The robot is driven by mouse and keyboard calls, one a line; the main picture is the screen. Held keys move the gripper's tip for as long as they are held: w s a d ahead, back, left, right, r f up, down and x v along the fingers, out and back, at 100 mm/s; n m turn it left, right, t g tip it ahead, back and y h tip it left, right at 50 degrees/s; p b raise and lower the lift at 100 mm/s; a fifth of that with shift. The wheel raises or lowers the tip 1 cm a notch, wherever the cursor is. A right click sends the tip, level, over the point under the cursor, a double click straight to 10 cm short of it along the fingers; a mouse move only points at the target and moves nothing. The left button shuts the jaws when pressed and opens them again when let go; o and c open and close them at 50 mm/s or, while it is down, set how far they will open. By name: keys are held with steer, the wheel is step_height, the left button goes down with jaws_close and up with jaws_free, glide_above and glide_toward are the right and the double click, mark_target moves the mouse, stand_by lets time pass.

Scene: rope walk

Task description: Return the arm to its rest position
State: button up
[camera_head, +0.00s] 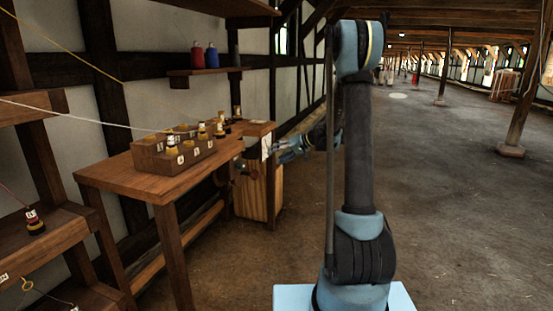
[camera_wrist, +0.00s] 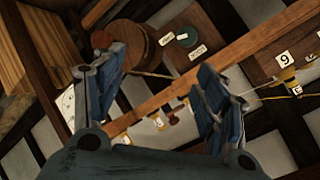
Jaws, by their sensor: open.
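My arm (camera_head: 362,150) rises from its pale blue base in the middle of the head view, with its upper part bent over at the top. My gripper (camera_head: 290,147) shows partly behind the arm, low and to the left, near the right end of the workbench. In the wrist view my gripper (camera_wrist: 160,75) has its two blue fingers spread well apart. I see nothing held between them. A thin cord (camera_wrist: 155,75) passes across the gap in that view; I cannot tell how far behind the fingers it is.
A wooden workbench (camera_head: 110,176) stands left, bearing a numbered block (camera_head: 172,160) with several pegs. A wooden cabinet (camera_head: 257,195) is at its far end. Open floor (camera_head: 450,190) lies right.

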steer(key=s+d+r+m+h, duration=0.1)
steer(key=s+d+h, duration=0.1)
steer(key=s, duration=0.6)
steer(key=s+d+r+g+h, duration=0.1)
steer(key=s+d+r+h, duration=0.15)
steer(key=s, duration=0.65)
steer(key=s+d+r+m+h, duration=0.1)
steer(key=s+d, duration=0.2)
steer(key=s, duration=0.5)
steer(key=s+d+f+h, duration=0.2)
steer(key=s+d+f, duration=0.3)
steer(key=s, duration=0.6)
steer(key=s+d+f+m+h, duration=0.1)
steer(key=s+d+f+h, duration=0.2)
steer(key=s, duration=0.9)
steer(key=d+f, duration=0.2)
steer(key=d, duration=0.1)
steer(key=shift+s+m+g+h, duration=0.3)
steer(key=shift+h, duration=0.05)
steer(key=shift+w+f, duration=0.15)
steer(key=shift+w, duration=0.3)
